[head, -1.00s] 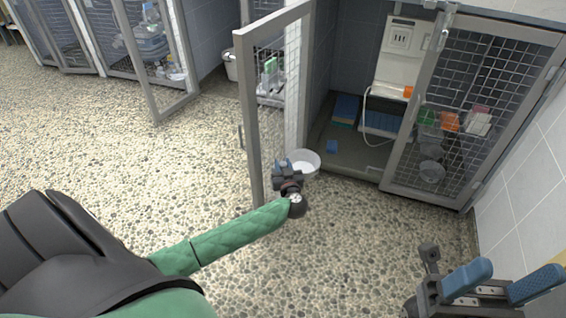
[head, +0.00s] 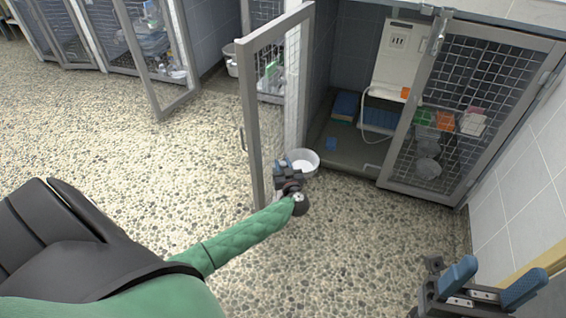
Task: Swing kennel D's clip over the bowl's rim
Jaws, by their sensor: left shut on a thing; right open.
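A white bowl (head: 303,162) is at the open front of a kennel, beside the edge of its open mesh door (head: 250,120). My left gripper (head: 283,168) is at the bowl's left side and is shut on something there. The gripper hides most of what it holds, and I cannot make out the clip or whether it is over the rim. I see no letter on the kennel. My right gripper (head: 500,285) is open and empty at the lower right, well away from the bowl.
The kennel's right mesh door (head: 475,100) is shut, with several small coloured things behind it. More kennels stand at the upper left. The pebbled floor (head: 360,240) in front is clear.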

